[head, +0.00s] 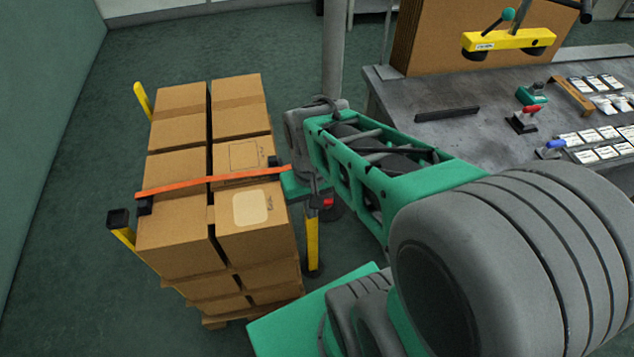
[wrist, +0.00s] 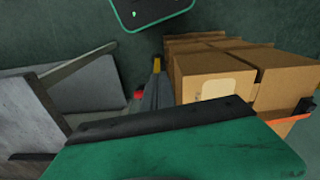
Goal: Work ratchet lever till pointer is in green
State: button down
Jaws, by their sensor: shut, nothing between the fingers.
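A stack of brown cartons (head: 180,230) stands at the left with an orange strap (head: 215,180) across its top. The strap's right end runs behind my gripper (head: 312,196), which is beside the stack's right side. In the wrist view the green gripper body fills the foreground, and the cartons (wrist: 212,88) and strap (wrist: 286,127) lie to the right. A small red part (head: 328,203) shows just by the gripper; it also shows in the wrist view (wrist: 139,95). I cannot make out the ratchet lever, the pointer or a green zone. My gripper is shut and appears empty.
Yellow posts (head: 145,98) stand around the cartons, one (head: 312,240) below my gripper. A grey workbench (head: 400,105) with tools and small packets is at the right. A grey column (head: 333,50) stands behind my arm. Floor is clear left of the stack.

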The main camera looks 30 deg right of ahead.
jog(key=w+d+f+m+g+p, duration=0.1)
jog(key=w+d+f+g, duration=0.1)
jog(key=w+d, duration=0.7)
jog(key=w+a+r, duration=0.1)
jog(key=w+r, duration=0.4)
jog(key=shift+w+r+y, duration=0.15)
jog(key=shift+r+y, duration=0.15)
jog(key=shift+r, duration=0.05)
jog(key=shift+a, duration=0.1)
jog(key=shift+g, duration=0.3)
jog(key=p+x, duration=0.1)
jog(key=x, duration=0.9)
jog(key=s+f, duration=0.1)
jog(key=s+p, duration=0.1)
jog(key=shift+s+a+f, duration=0.4)
jog(key=shift+s+f, duration=0.15)
jog(key=shift+f, duration=0.05)
